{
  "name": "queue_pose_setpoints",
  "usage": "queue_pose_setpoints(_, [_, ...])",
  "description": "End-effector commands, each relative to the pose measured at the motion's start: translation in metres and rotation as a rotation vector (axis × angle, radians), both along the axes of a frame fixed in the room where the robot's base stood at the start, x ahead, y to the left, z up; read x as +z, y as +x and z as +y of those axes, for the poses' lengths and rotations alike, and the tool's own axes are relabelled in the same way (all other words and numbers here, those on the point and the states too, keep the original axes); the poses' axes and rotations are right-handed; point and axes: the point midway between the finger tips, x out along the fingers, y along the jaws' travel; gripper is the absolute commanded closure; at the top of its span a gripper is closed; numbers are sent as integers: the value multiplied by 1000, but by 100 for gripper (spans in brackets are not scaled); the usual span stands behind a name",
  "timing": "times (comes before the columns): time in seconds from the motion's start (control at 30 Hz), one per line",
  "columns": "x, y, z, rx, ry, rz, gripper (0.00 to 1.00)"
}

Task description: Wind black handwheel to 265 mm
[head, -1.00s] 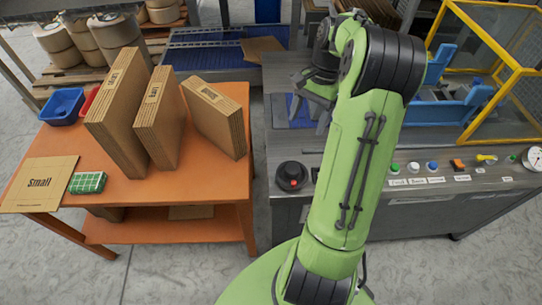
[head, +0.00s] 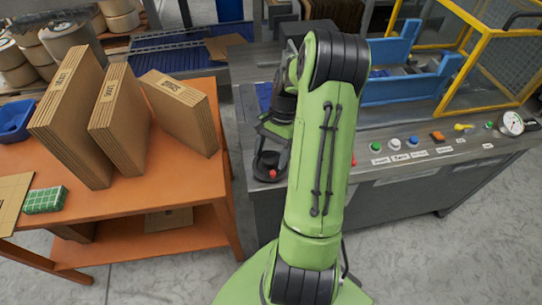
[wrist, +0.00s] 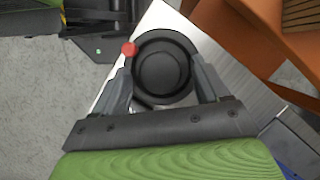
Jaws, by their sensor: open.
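The black handwheel (head: 268,163) sits at the left front corner of the grey machine top, with a red knob on its rim. It also shows in the wrist view (wrist: 163,68), with the red knob (wrist: 129,49) at its upper left. My gripper (wrist: 163,85) is open, with one finger on each side of the wheel's round body. The left finger lies just below the red knob. I cannot tell whether the fingers touch the wheel. In the head view my gripper (head: 272,135) is over the wheel and partly hides it. No 265 mm reading is legible.
The machine panel has several buttons (head: 394,144), a yellow key-like switch (head: 462,127) and a round dial gauge (head: 511,123) at right. A yellow-framed guard (head: 440,107) stands behind. An orange table (head: 180,190) with upright cardboard stacks (head: 118,120) is at left, close to the handwheel.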

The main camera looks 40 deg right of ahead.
Motion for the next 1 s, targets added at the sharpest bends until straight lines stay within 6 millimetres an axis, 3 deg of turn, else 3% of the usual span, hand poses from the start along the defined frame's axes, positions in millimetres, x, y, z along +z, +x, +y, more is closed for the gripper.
queue_pose_setpoints(0.23, [0,0,1,1,0,0,27])
queue_pose_setpoints(0.6, [0,0,1,1,1,1,80])
queue_pose_setpoints(1.0, [1,1,2,98,3,2,80])
